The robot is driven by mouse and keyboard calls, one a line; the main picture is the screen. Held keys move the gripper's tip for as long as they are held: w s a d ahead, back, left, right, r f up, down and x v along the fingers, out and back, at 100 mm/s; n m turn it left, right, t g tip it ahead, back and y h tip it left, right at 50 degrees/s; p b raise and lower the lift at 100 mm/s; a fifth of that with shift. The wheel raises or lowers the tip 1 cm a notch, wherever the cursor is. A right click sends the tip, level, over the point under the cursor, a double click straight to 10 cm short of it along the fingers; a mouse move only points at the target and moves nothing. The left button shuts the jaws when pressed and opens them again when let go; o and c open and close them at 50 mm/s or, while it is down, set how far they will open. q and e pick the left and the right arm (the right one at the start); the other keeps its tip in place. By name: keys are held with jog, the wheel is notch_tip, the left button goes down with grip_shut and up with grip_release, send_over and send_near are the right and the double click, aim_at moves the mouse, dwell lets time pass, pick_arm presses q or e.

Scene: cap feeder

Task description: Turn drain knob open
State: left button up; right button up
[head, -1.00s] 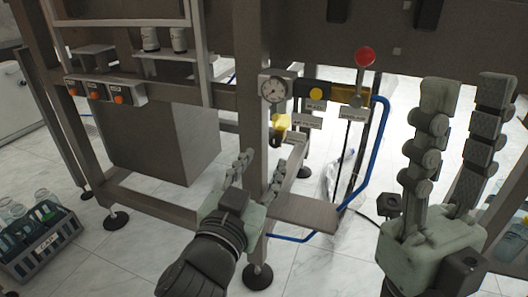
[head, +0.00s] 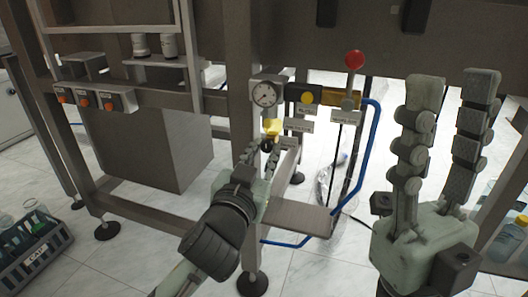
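A yellow knob (head: 271,128) hangs below the pressure gauge (head: 265,94) on the machine's front post, with a dark part at its lower end. The label plates beside it are too small to read surely. My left gripper (head: 259,151) points up just below the knob; its two fingers are apart, with nothing clearly held. Its tips overlap the dark part in the picture, and I cannot tell whether they touch. My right gripper (head: 453,82) is open and empty, upright at the right, well away from the knob.
A red-balled lever (head: 354,60) and a yellow button (head: 307,97) sit right of the gauge. A blue hose (head: 371,150) loops down beside them. A switch box (head: 96,98) is at the left. A bottle crate (head: 38,260) stands on the floor at lower left.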

pick_arm(q)
grip_shut()
